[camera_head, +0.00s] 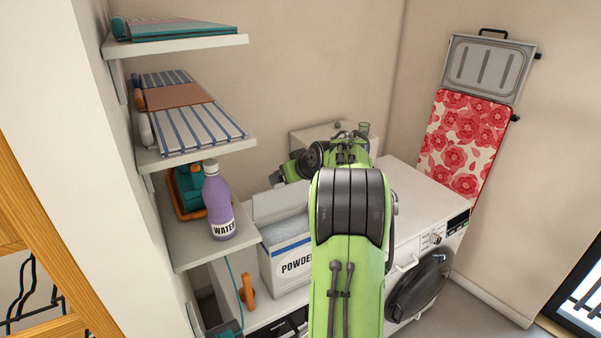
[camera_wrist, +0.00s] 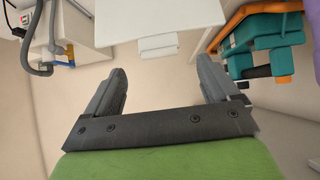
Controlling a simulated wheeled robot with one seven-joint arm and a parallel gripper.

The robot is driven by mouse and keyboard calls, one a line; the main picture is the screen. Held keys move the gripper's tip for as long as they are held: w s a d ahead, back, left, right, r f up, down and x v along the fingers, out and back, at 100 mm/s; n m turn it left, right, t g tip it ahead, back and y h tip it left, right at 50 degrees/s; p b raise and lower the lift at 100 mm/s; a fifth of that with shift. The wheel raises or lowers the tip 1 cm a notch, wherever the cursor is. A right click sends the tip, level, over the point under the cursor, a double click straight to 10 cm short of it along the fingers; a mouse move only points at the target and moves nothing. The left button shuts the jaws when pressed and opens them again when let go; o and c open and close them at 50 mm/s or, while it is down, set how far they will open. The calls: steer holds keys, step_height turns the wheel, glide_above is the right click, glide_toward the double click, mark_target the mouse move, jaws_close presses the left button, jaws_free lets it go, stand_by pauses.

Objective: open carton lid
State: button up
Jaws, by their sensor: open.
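The white carton (camera_head: 288,266) labelled POWDER stands left of my arm in the head view. Its top is open and pale powder (camera_head: 285,232) shows inside. Its lid (camera_head: 280,204) is raised at the back edge. In the wrist view a white panel with a small tab, which looks like the lid (camera_wrist: 185,14), lies beyond my fingertips. My gripper (camera_wrist: 162,68) is open and empty, its two grey fingers apart, with the tab ahead of the gap between them and not visibly touched. In the head view my arm hides the carton's right side, and the fingertips are hard to make out.
Shelves (camera_head: 200,150) with folded cloths stand at left. A purple WATER bottle (camera_head: 219,205) and a teal item (camera_head: 188,190) sit on the lowest shelf. A washing machine (camera_head: 425,275) is at right. A folded ironing board (camera_head: 465,140) leans on the wall.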

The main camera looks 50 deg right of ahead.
steer(key=v, duration=1)
steer(key=shift+s+b, duration=0.25)
steer(key=shift+b, duration=0.1)
steer(key=shift+a+r, duration=0.1)
steer(key=shift+a, duration=0.05)
